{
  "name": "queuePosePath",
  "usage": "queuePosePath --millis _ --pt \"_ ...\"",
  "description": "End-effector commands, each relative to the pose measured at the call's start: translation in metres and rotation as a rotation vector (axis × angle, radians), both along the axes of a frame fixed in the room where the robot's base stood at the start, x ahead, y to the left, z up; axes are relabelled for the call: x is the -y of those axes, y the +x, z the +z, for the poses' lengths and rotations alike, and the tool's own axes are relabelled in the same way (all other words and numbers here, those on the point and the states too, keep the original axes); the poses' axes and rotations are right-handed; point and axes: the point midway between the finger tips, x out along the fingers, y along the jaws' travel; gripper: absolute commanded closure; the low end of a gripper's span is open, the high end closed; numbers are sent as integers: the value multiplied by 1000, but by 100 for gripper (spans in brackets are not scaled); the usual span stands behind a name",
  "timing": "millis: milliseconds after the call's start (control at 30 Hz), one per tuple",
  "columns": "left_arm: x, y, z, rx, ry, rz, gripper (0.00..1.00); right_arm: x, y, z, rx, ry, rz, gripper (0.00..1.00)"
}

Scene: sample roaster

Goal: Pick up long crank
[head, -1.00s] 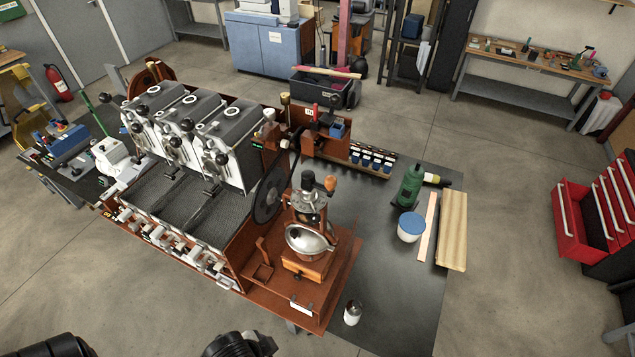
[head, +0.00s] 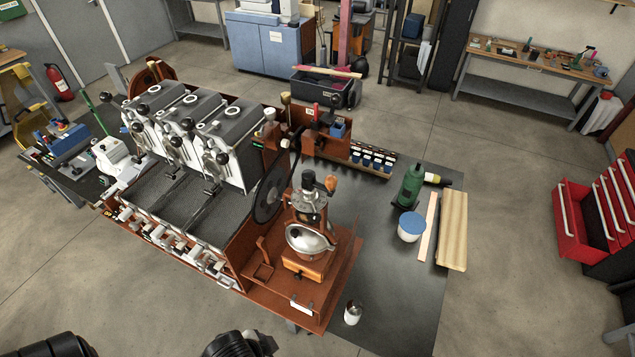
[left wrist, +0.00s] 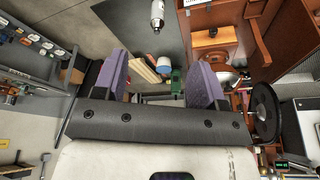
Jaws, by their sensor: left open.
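No single part can be surely told as the long crank. A hand grinder (head: 312,235) with a wooden base and silver bowl stands at the right end of the roaster (head: 185,165). A short dark arm with an orange knob (head: 330,183) shows on its top. The grinder's wooden base also shows in the left wrist view (left wrist: 215,42). My left gripper (left wrist: 160,65) is open, its two purple fingers wide apart with nothing between them. It is outside the head view. My right gripper is not in view.
A small silver-and-white canister (head: 353,312) stands at the table's front. A blue-lidded tub (head: 411,227), a green bottle-like tool (head: 411,184) and wooden boards (head: 452,230) lie at the right. The dark tabletop (head: 385,290) between them is bare. Sample trays (head: 372,158) sit behind.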

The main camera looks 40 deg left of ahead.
Motion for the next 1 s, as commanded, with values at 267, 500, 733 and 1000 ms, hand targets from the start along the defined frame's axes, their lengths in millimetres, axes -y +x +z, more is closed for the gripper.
queuePosePath --millis 267,500,733,1000 --pt "0 0 0 0 0 0 35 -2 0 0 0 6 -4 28" --pt "0 0 0 0 0 0 29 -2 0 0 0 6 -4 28" --pt "0 17 -2 40 0 0 29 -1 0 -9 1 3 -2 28" --pt "-51 111 19 292 184 -77 29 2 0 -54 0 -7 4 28"
